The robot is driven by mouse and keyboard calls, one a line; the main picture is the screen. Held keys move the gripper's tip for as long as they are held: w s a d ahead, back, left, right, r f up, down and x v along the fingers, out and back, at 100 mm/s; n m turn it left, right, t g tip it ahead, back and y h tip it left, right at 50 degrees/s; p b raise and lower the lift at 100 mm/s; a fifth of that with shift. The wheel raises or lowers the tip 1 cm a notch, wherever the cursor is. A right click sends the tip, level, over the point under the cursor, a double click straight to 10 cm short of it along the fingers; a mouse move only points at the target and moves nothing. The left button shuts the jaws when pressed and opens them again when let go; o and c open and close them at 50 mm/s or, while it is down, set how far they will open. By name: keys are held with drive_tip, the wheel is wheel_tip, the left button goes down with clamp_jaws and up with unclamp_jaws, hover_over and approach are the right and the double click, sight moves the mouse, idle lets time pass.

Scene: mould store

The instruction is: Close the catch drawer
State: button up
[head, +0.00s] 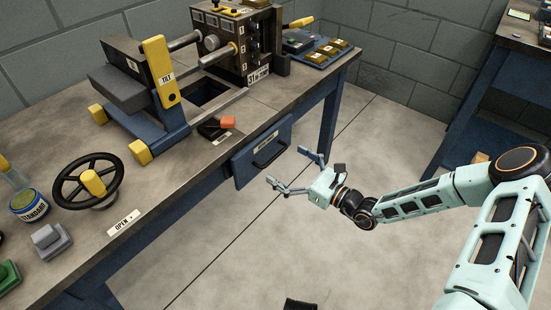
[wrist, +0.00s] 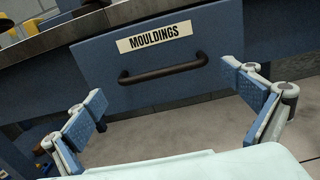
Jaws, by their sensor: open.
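The catch drawer (head: 250,168) has a blue front and a dark bar handle (head: 270,150), and sits under the bench top. Its front seems to stand a little out from the bench edge, but how far is hard to tell. In the wrist view the drawer front (wrist: 95,65) carries a "MOULDINGS" label, with the handle (wrist: 165,68) below it. My gripper (head: 287,166) is open and empty, facing the drawer front with a gap between. In the wrist view its two fingers (wrist: 165,88) are spread to either side of the handle, apart from it.
The bench top (head: 180,190) bears a moulding machine (head: 235,40), a blue tilt stand with a yellow lever (head: 160,72), a black handwheel (head: 70,195) and a small orange piece (head: 228,122). The floor (head: 240,245) before the drawer is clear. Another bench (head: 470,110) stands at right.

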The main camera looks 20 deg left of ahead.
sight(275, 156)
drive_tip(key=shift+b+x, duration=0.35)
drive_tip(key=shift+x, duration=1.7)
drive_tip(key=shift+c, duration=0.6)
